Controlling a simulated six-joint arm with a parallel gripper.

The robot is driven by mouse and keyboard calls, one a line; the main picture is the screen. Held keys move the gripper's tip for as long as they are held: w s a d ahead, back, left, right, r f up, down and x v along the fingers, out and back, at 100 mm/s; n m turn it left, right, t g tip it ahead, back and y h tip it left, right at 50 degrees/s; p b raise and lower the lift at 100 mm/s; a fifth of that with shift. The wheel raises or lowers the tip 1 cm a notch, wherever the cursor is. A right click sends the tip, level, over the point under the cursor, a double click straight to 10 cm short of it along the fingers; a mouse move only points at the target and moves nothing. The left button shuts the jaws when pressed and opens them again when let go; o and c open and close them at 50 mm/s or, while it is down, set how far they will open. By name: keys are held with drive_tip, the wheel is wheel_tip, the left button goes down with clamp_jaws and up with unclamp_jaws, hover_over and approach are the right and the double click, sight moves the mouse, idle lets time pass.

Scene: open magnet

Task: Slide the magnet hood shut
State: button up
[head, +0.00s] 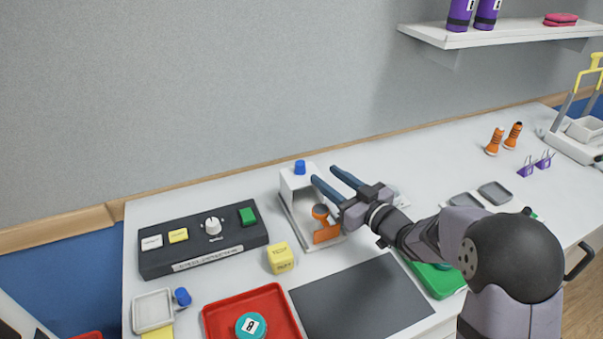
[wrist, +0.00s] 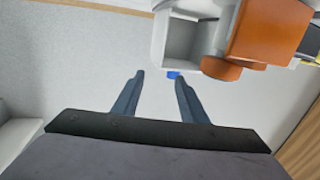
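The magnet unit has a white base with rails (head: 293,222). A white box-shaped hood (head: 292,184) with a blue knob (head: 300,167) on top stands at its far end. An orange holder (head: 325,232) sits at the near end, outside the hood. My gripper (head: 325,175) is open, its two blue fingers reaching over the unit just right of the knob. In the wrist view, the fingers (wrist: 160,77) are apart with nothing held. The knob (wrist: 173,74) shows near the right fingertip; I cannot tell whether they touch. The orange holder (wrist: 270,35) fills the upper right.
A black control box (head: 205,245) lies left of the unit, with a yellow cube (head: 280,258) in front. A red tray (head: 215,322) and a dark mat (head: 360,300) lie nearer. The wall stands close behind. A shelf (head: 500,36) hangs at the upper right.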

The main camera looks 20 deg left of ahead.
sight(304, 169)
drive_tip(key=shift+s+a+n+g+y, duration=0.2)
drive_tip(key=shift+s+a+n+y, duration=0.15)
drive_tip(key=shift+a, duration=0.2)
drive_tip(key=shift+s+a+n+g+y, duration=0.15)
drive_tip(key=shift+s+a+n+g, duration=0.1)
drive_tip(key=shift+s+a, duration=0.25)
drive_tip(key=shift+w+a+r, duration=0.1)
drive_tip(key=shift+w+a, duration=0.25)
drive_tip(key=shift+a, duration=0.15)
drive_tip(key=shift+p+x, duration=1)
drive_tip(key=shift+x, duration=2.1)
clamp_jaws()
